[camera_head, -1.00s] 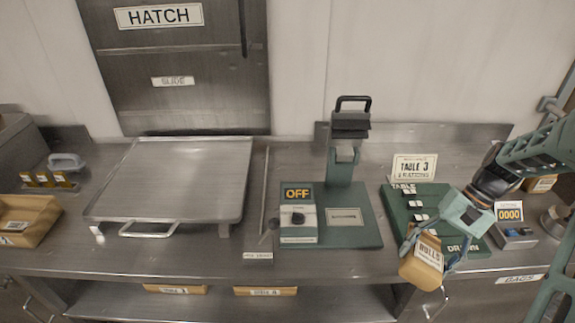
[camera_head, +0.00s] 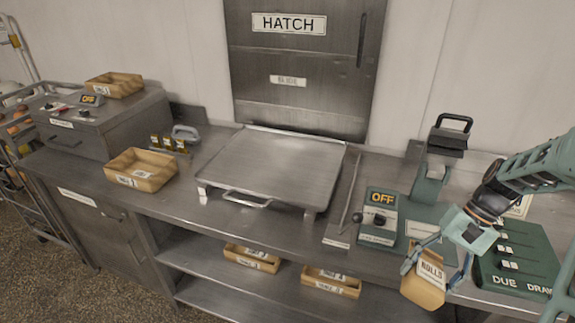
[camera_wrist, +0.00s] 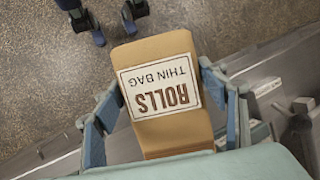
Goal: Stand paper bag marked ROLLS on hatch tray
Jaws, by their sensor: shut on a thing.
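The paper bag (camera_head: 424,283) is tan with a white label reading ROLLS. My gripper (camera_head: 436,262) is shut on it and holds it in front of the counter's edge at the lower right, the bag slightly tilted in the head view. In the wrist view the bag (camera_wrist: 165,128) sits between both fingers, its label reading ROLLS, THIN BAG, upside down, with floor beyond it. The hatch tray (camera_head: 270,166) is a bare metal tray with a front handle, standing on the counter below the HATCH door, to the left of my gripper.
A press-like device with an OFF sign (camera_head: 382,198) stands between the tray and my gripper. A thin rod (camera_head: 350,195) lies beside the tray. A wooden box (camera_head: 140,181) and small jars stand left of the tray. The green board (camera_head: 515,290) is at right.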

